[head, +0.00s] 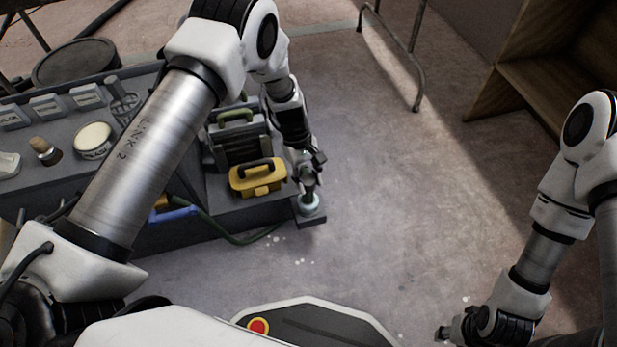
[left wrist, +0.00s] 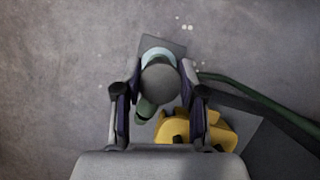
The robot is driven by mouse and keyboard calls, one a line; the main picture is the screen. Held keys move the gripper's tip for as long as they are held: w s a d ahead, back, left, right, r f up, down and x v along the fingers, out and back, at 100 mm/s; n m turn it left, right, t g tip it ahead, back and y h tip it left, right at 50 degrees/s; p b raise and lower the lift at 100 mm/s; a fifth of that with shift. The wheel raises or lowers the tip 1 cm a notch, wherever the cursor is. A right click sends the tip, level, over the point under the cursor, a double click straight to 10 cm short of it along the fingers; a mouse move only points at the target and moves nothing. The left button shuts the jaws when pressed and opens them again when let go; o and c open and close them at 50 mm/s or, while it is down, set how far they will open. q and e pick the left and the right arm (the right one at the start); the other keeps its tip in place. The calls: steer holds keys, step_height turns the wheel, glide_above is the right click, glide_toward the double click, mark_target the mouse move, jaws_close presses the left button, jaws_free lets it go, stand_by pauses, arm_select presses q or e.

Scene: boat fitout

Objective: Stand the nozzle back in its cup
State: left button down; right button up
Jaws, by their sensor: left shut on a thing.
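My left gripper (head: 307,172) points down at the right end of the grey bench and is shut on the nozzle. The nozzle shows in the left wrist view (left wrist: 160,84) as a dark grey round end with a green part below it, between the two fingers. The pale green cup (head: 310,205) is directly under the gripper on a small dark base plate. Its rim shows behind the nozzle in the left wrist view (left wrist: 157,52); I cannot tell whether the nozzle is inside it. My right gripper (head: 448,332) is low at the bottom right, away from the bench, its fingers too small to read.
A yellow case (head: 258,180) stands just left of the cup. A green hose (head: 232,238) loops along the bench front onto the floor. A green-handled case (head: 238,130) is behind. A wooden shelf (head: 540,85) is at right; the middle floor is clear.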

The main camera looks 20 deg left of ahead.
arm_select(q)
steer(key=c, duration=0.6)
jaws_free()
steer(key=shift+f, duration=0.1)
